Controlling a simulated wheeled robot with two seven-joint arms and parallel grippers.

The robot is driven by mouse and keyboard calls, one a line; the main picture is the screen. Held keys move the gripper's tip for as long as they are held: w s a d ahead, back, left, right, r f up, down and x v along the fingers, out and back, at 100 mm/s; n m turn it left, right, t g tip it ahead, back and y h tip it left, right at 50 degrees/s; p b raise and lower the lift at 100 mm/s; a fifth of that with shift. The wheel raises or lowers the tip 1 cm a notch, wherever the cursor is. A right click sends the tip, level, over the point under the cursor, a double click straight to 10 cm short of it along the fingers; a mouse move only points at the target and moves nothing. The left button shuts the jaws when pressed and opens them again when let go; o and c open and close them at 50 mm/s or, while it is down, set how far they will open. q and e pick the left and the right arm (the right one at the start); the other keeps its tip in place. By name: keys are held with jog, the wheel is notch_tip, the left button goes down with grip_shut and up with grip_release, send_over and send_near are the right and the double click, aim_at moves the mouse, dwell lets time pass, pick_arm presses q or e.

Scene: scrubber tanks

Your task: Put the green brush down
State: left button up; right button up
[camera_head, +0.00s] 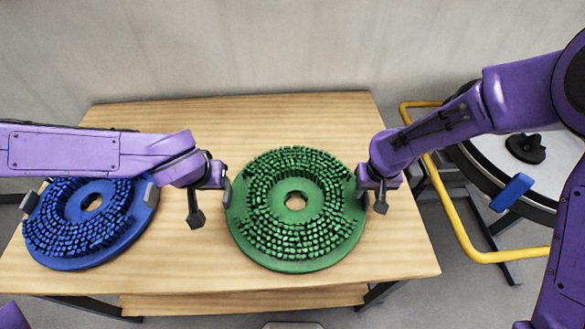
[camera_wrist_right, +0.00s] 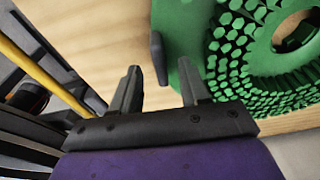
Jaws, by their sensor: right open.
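The green brush (camera_head: 262,240), a round disc with a hole and bristles facing up, appears to lie flat on the wooden table (camera_head: 240,115). My right gripper (camera_head: 372,196) is at its right edge. In the right wrist view the gripper (camera_wrist_right: 162,90) is open, with nothing between its fingers. A grey lug (camera_wrist_right: 158,58) on the brush's rim lies just ahead of the fingertips. My left gripper (camera_head: 207,197) is at the brush's left edge, near another grey lug (camera_head: 227,191). Its jaw opening is not clear from this angle.
A blue brush (camera_head: 75,262) of the same shape lies at the table's left, partly under my left arm. At the right stand a yellow rail (camera_head: 460,225) and a round grey machine part with a blue block (camera_head: 512,192). The table behind the green brush is clear.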

notch_tip(320, 180, up, 9)
jog(key=s, duration=0.1)
jog(key=shift+s, duration=0.25)
jog(key=shift+r, duration=0.1)
